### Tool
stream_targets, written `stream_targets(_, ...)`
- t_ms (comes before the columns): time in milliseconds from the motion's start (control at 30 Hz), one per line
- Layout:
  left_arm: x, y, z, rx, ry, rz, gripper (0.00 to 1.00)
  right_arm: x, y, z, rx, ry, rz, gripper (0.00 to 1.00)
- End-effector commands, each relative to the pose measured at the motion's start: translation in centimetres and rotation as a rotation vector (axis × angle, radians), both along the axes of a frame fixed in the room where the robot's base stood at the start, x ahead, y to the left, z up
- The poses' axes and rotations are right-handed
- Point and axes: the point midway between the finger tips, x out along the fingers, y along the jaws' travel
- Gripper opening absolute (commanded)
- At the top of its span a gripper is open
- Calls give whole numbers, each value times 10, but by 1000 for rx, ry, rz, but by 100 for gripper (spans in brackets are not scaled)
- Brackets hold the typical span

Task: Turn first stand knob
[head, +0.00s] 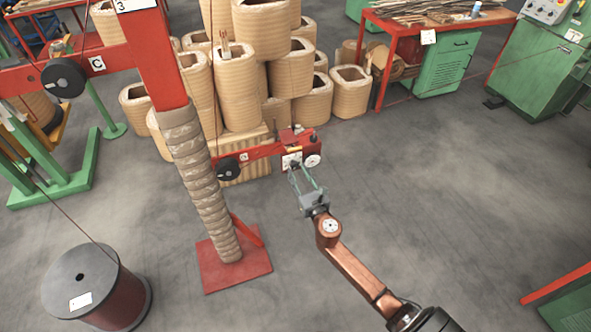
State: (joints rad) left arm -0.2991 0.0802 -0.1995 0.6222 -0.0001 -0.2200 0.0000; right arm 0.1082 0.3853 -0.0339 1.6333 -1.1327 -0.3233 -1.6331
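A red stand with a wrapped post (199,175) rises from a red base plate (236,267). A red side arm (258,152) reaches right from the post at low height. It carries a black round knob (228,168) and, at its far end, a red head with white round faces (312,160). My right gripper (301,172) is at this end, its two grey fingers apart and their tips close to the white faces. The tips are too small to tell whether they touch or grip anything. My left gripper is not in view.
An upper red arm has another black knob (63,77). A dark wire spool (97,287) stands at lower left. Stacked tan coils (235,85) stand behind the stand. A red workbench (437,22) and green machine (545,65) are at back right.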

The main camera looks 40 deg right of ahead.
Motion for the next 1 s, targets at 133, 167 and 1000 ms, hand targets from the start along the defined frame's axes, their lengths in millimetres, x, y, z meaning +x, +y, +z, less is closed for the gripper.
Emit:
stream_targets(133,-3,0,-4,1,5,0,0,16,-4,-2,1,2,0,31)
stream_targets(167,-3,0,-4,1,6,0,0,18,-4,-1,1,1,0,31)
stream_targets(1000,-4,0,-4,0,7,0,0,22,-5,-1,2,1,1,0)
